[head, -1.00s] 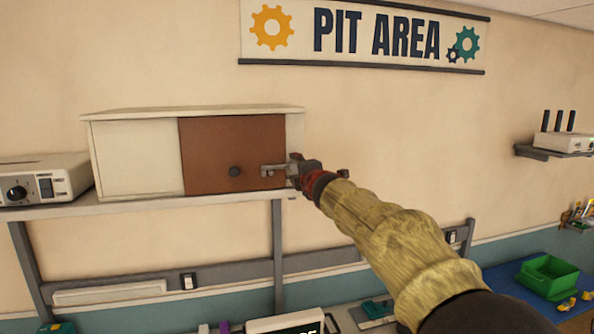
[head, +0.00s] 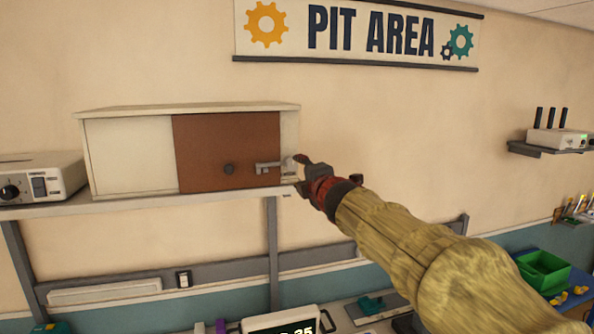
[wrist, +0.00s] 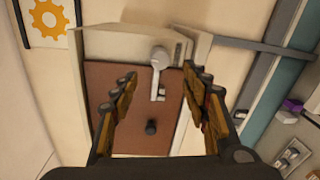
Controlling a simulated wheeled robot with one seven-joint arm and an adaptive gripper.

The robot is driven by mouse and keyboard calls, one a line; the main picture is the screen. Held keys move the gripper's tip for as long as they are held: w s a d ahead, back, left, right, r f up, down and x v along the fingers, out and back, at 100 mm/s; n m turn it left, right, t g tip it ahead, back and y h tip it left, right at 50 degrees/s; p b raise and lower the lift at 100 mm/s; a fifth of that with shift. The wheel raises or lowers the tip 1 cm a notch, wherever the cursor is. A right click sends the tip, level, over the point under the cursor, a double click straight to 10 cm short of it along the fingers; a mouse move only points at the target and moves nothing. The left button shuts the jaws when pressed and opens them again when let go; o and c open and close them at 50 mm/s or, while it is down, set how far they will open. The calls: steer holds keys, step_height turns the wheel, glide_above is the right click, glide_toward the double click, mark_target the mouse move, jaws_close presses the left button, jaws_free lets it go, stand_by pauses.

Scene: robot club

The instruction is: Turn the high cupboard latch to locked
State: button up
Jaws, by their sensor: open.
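The high cupboard (head: 130,155) is a cream box on a shelf, with a brown door (head: 225,140) at its right part and a dark round knob (head: 229,169). The grey latch (head: 268,167) lies horizontally across the door's right edge, its pivot end near the frame. In the wrist view the latch (wrist: 158,72) shows between the fingers, with the knob (wrist: 151,127) beyond its tip. My gripper (head: 300,172) is at the cupboard's right edge, beside the latch's pivot end. In the wrist view my gripper (wrist: 160,85) is open, its fingers apart on either side of the latch, holding nothing.
A white device (head: 40,180) stands left of the cupboard on the shelf (head: 150,204). A router (head: 556,140) sits on a wall shelf at right. A green bin (head: 543,270) is on the blue bench below.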

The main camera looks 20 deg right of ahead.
steer(key=shift+s, duration=1.05)
steer(key=s+d+f+m+g+h+b, duration=0.1)
steer(key=s+d+f+m+g, duration=0.1)
steer(key=s+f+m, duration=0.45)
steer(key=s+d+f+m+g+h+b, duration=0.1)
steer(key=s+d+f+m+g+h, duration=0.15)
steer(key=f, duration=0.65)
steer(key=s+d+f+m+g+h+b, duration=0.1)
steer(key=s+d+f+m+g+b, duration=0.15)
steer(key=s+f+m, duration=0.4)
steer(key=s+a+f+m+g+y+b, duration=0.1)
steer(key=s+a+f+b, duration=0.3)
steer(key=s+f+b, duration=0.3)
steer(key=s+a+f+m+g+y+b, duration=0.2)
steer(key=s+a+f+b, duration=0.2)
steer(key=s+f+b, duration=0.3)
steer(key=s+a+f+m+g+y+b, duration=0.1)
steer(key=s+a+f+b, duration=0.2)
steer(key=s+f+b, duration=0.4)
steer(key=s+f, duration=0.3)
steer(key=f, duration=0.4)
steer(key=s+f, duration=0.3)
steer(key=f, duration=0.4)
steer(key=shift+a+g, duration=0.3)
steer(key=shift+a, duration=0.1)
steer(key=shift+m+y, duration=0.25)
